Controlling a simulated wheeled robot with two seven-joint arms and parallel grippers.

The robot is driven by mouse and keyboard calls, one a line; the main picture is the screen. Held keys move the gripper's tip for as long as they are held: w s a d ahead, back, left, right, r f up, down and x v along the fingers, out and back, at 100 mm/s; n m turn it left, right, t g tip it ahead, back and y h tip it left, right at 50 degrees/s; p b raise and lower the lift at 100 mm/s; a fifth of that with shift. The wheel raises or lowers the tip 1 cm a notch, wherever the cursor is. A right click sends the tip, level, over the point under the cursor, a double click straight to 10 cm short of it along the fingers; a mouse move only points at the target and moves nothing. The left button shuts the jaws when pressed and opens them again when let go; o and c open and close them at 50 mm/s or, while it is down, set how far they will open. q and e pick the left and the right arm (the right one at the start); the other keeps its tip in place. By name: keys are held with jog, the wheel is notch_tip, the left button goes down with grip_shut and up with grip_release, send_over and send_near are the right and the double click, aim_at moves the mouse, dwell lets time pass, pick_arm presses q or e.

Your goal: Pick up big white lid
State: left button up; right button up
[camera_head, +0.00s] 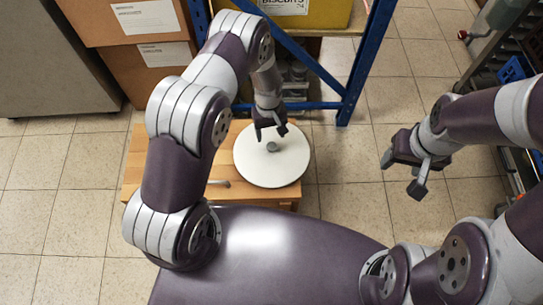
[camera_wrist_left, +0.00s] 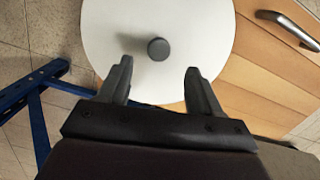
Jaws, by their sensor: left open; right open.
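The big white lid (camera_head: 262,172) is a flat round disc with a dark grey knob (camera_head: 272,147) at its centre. It lies on a small wooden cabinet (camera_head: 148,160) and reaches past its right edge. My left gripper (camera_head: 271,132) is open above the lid, close to the knob. In the left wrist view the lid (camera_wrist_left: 205,30) fills the top middle, and the knob (camera_wrist_left: 158,49) sits just beyond and between the open fingertips, with nothing held. My right gripper (camera_head: 404,173) is open and empty over the floor at the right.
A blue shelf frame (camera_head: 352,85) stands behind the cabinet, with a yellow box (camera_head: 325,14) on it. Cardboard boxes (camera_head: 165,60) are stacked at the back left. A rack (camera_head: 495,60) stands at the far right. Tiled floor between is clear.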

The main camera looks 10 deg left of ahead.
aim_at(272, 146)
pick_arm(q)
notch_tip(272, 146, down, 2)
jog(key=shift+f, duration=0.2)
jog(key=f+b, duration=0.2)
jog(key=f, duration=0.3)
jog(key=shift+s+d+b, duration=0.35)
jog(key=shift+s+b, duration=0.05)
jog(key=c, duration=1.1)
